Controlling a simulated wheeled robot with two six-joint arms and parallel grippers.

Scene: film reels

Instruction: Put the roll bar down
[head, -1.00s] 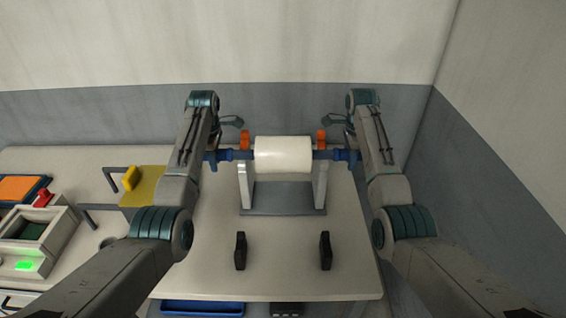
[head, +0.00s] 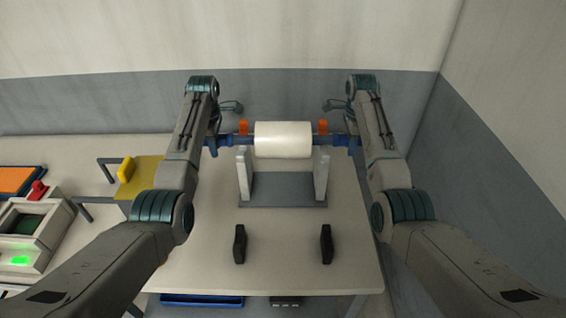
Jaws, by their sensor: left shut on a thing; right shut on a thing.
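The roll bar is a blue bar carrying a white roll (head: 283,140), with orange pieces near both ends of the roll. It is level above the rear of the table. A grey stand (head: 283,188) with two pale uprights is at the bar's height, just below it. I cannot tell whether the bar touches the uprights. My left gripper (head: 214,145) is shut on the bar's left end. My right gripper (head: 352,145) is shut on its right end. The fingers are partly hidden by my arms.
Two black blocks (head: 240,244) (head: 326,244) stand on the table (head: 283,270) in front of the stand. A yellow piece (head: 140,175) and a grey box with a red knob (head: 38,190) are at left. A wall is close behind and at right.

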